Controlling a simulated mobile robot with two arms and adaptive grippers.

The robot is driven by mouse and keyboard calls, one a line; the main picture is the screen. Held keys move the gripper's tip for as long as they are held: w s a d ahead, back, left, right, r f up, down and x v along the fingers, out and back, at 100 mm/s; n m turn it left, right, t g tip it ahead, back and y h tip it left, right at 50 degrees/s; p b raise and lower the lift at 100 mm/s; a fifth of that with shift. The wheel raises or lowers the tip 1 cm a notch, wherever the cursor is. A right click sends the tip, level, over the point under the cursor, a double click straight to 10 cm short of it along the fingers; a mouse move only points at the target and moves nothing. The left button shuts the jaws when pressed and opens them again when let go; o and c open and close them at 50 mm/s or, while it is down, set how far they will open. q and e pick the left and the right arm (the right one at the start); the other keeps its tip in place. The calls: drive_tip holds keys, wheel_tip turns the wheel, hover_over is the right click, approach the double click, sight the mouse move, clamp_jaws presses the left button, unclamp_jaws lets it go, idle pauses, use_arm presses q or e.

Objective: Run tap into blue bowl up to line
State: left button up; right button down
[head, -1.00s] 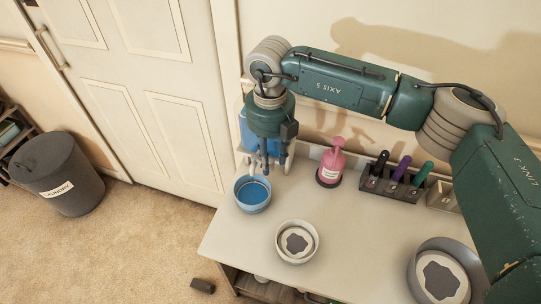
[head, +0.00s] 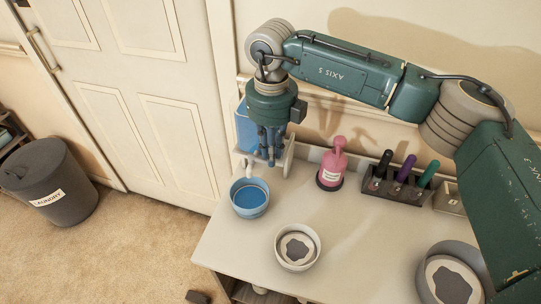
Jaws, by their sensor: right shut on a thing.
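The blue bowl (head: 249,197) stands upright at the table's left back corner, with a blue surface showing inside it. A blue container (head: 246,128) stands just behind it, partly hidden by my right gripper, with a white part low at its front. My right gripper (head: 268,158) points down above and behind the bowl, with its fingers close together by the white part. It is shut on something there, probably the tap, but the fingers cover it. The fill line cannot be made out. My left gripper is not in view.
A grey bowl (head: 297,248) stands at the table's front and a larger grey bowl (head: 450,277) at the right. A pink pump bottle (head: 332,165) and a rack with several markers (head: 397,188) stand along the back. The table's middle is clear.

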drive_tip(key=c, duration=1.7)
unclamp_jaws()
wheel_tip(320, 180, up, 12)
drive_tip(key=shift+r, duration=0.1)
